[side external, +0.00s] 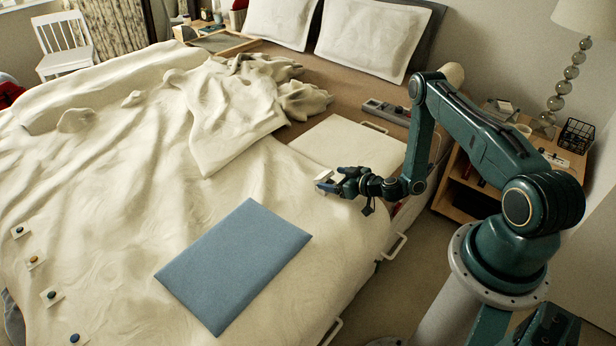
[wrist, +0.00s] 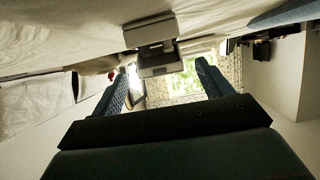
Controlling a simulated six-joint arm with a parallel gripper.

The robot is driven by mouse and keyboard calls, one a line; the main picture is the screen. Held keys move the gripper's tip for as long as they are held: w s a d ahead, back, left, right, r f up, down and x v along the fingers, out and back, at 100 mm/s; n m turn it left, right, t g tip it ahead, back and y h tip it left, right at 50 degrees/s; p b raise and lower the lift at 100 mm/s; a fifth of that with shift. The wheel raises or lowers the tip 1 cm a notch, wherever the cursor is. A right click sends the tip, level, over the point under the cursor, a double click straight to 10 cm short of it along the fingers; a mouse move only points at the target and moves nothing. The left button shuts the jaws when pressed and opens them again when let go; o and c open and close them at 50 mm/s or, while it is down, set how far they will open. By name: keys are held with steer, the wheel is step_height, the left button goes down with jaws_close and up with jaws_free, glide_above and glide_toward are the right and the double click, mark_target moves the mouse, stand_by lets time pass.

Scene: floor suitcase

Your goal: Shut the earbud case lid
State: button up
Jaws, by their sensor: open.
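The earbud case (side external: 323,176) is a small pale box on the cream bedding, right at the tip of my gripper (side external: 334,184) in the side view. In the wrist view, which looks upside down, the case (wrist: 150,33) sits against the bedding at the top. Its lid (wrist: 158,70) appears raised, with a dark gap between lid and body. My gripper (wrist: 161,66) is open, one blue finger on each side of the case in the picture. I cannot tell whether a finger touches it.
A blue flat mat (side external: 234,264) lies on the bed to the lower left. A pale flat panel (side external: 345,146) lies behind my gripper. A nightstand (side external: 505,170) with a lamp stands at the right.

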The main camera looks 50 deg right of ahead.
steer(key=shift+v, duration=1.1)
step_height(320, 180, up, 7)
steer(key=shift+s, duration=0.35)
steer(key=shift+r, duration=0.1)
steer(key=c, duration=1)
steer(key=shift+s+m, duration=0.15)
steer(key=shift+m, duration=0.25)
steer(key=shift+c, duration=0.8)
steer(key=s+m+g, duration=0.1)
steer(key=s+m, duration=0.3)
steer(key=m, duration=0.4)
steer(key=s+r+m+g, duration=0.1)
steer(key=s+m, duration=0.3)
steer(key=m, duration=0.5)
steer(key=shift+g, duration=0.5)
